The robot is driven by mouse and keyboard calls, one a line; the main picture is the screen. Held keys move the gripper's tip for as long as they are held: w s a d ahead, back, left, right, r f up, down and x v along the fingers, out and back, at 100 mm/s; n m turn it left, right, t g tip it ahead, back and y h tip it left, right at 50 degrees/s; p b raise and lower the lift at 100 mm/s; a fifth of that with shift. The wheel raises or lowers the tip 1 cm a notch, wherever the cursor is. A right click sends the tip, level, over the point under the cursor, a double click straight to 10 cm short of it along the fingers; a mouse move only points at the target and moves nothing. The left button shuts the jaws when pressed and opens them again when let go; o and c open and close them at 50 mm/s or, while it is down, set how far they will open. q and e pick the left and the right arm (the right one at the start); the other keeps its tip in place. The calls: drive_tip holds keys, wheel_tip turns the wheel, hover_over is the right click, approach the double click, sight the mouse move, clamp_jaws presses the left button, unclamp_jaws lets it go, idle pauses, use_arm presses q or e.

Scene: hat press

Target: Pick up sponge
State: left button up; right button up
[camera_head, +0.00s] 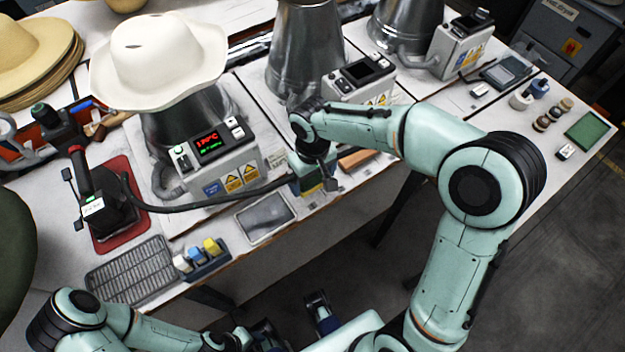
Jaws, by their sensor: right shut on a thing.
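My right gripper (312,186) is at the front edge of the table, between the white press controller and the middle machine. It points down and is shut on a small sponge (314,188), which shows as a dark patch with a yellow edge at the fingertips. The fingers hide most of the sponge, and I cannot tell whether it still touches the table. My left arm comes in at the bottom left. Its gripper (235,341) is at the bottom edge, partly cut off, and its jaws cannot be made out.
A white hat (158,58) sits on the left press. An iron (104,205) stands on a red mat (137,236), its cable running toward my right gripper. A wire rack (130,272), a bottle caddy (208,266) and a grey tray (265,218) line the front edge.

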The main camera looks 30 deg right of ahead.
use_arm(q)
drive_tip(key=r+p, duration=0.2)
drive_tip(key=r, duration=0.1)
drive_tip(key=shift+w+p, duration=0.2)
drive_tip(key=shift+p, duration=0.2)
use_arm(e)
wheel_tip(320, 180, up, 17)
drive_tip(key=shift+o, duration=0.3)
drive_tip(key=shift+f, duration=0.2)
